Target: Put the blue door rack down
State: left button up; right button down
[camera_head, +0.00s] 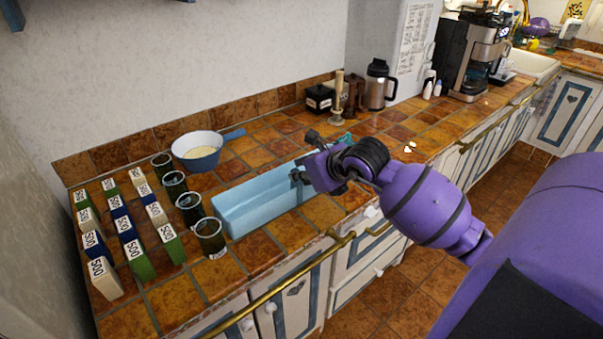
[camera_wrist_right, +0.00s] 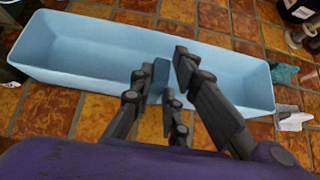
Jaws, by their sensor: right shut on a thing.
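The blue door rack (camera_head: 262,208) is a long, light blue open-topped bin. It is upright and looks empty, on or just above the tiled counter; I cannot tell whether its base touches everywhere. My right gripper (camera_head: 299,176) is at the rack's right part in the head view. In the wrist view the rack (camera_wrist_right: 90,48) stretches across the picture, and the gripper's dark fingers (camera_wrist_right: 165,78) are closed on its near wall. The gripper and wrist hide part of the rack's right end. My left gripper is not in view.
Several dark jars (camera_head: 209,237) stand close to the rack's left end, with rows of boxes labelled 500 (camera_head: 103,278) beyond. A blue pan (camera_head: 198,150) is behind. A candlestick (camera_head: 337,100) and steel jug (camera_head: 377,88) stand farther back. A brass rail (camera_head: 290,284) runs along the front edge.

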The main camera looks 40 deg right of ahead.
jog(key=c, duration=1.7)
grip_release()
jog(key=v, duration=1.2)
